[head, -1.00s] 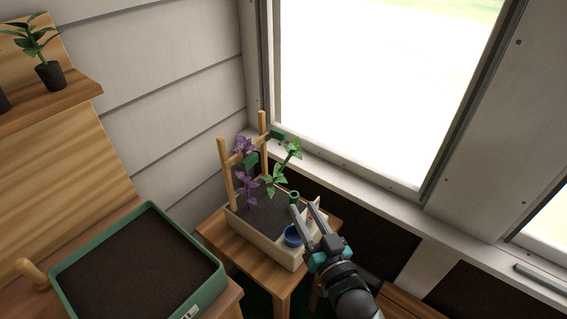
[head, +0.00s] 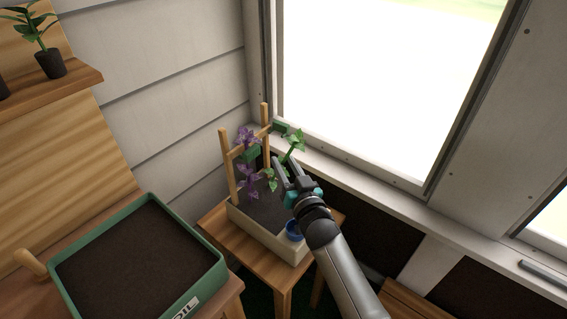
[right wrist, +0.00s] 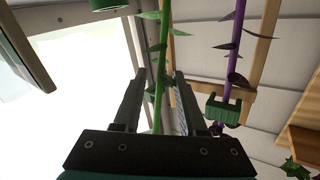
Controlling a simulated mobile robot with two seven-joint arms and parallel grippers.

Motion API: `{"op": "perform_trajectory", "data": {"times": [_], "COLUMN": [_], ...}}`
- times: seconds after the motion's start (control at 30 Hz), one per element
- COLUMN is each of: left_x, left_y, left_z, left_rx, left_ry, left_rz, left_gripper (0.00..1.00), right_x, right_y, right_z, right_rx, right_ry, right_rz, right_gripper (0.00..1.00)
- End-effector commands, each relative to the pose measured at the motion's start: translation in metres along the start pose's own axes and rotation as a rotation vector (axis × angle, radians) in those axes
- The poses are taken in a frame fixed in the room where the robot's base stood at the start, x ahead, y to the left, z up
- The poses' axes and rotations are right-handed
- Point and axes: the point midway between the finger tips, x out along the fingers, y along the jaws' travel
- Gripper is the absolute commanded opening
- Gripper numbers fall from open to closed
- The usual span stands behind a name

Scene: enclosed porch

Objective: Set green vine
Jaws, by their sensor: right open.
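The green vine (head: 297,141) stands in the planter box (head: 246,227), its leafy top leaning to the right of the wooden trellis (head: 228,165). My right gripper (head: 288,165) is open at the vine. In the right wrist view the green stem (right wrist: 161,65) runs between the two open fingers (right wrist: 158,95); I cannot tell whether they touch it. A purple vine (head: 248,175) stands against the trellis, with a green clip (head: 251,153) beside it. Another green clip (head: 281,128) is at the trellis's right side. My left gripper is not in view.
A blue cup (head: 295,231) sits at the planter's front right corner. The planter stands on a small wooden table (head: 240,247) by the window (head: 360,90). A green soil tray (head: 215,245) is at left, and a potted plant (head: 50,62) is on a shelf.

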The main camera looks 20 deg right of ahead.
Motion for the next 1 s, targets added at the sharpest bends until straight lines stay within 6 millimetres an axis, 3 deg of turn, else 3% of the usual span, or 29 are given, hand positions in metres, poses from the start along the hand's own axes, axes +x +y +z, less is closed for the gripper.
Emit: {"op": "perform_trajectory", "data": {"times": [0.2,0.5,0.87,1.0], "left_x": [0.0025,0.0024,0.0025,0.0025], "left_y": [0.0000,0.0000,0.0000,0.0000], "left_z": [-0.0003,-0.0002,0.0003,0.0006], "left_rx": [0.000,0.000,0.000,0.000], "left_ry": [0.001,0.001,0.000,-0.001], "left_rz": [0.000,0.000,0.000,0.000], "left_gripper": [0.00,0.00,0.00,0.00], "right_x": [0.0121,0.0131,0.0128,0.0128], "right_y": [-0.0001,-0.0003,-0.0002,-0.0002], "right_z": [0.0004,0.0000,0.0001,0.0001], "right_rx": [0.001,0.001,0.001,0.001], "right_ry": [-0.001,0.000,-0.001,-0.001], "right_rz": [0.000,0.000,0.000,0.000], "right_gripper": [0.41,0.40,0.00,0.00]}}
